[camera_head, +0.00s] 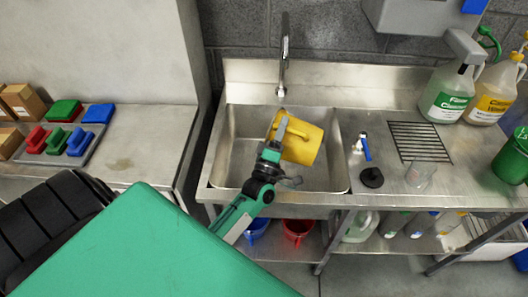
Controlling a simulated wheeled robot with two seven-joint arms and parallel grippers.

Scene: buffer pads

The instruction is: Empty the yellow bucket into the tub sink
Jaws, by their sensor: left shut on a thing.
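The yellow bucket (304,143) is over the basin of the steel tub sink (238,122), tipped on its side. Its mouth is turned away from the camera or to the left, so what is inside cannot be seen. My left gripper (275,146) is shut on the bucket at its left side, with the arm reaching in from the lower left. My right gripper does not show.
A faucet (284,55) rises behind the basin. Right of it are a blue-handled tool (365,148), a black stopper (372,178), a clear cup (420,175), a drain grate (418,141) and cleaner jugs (451,92). Red and blue buckets stand below. Coloured pads (65,141) lie left.

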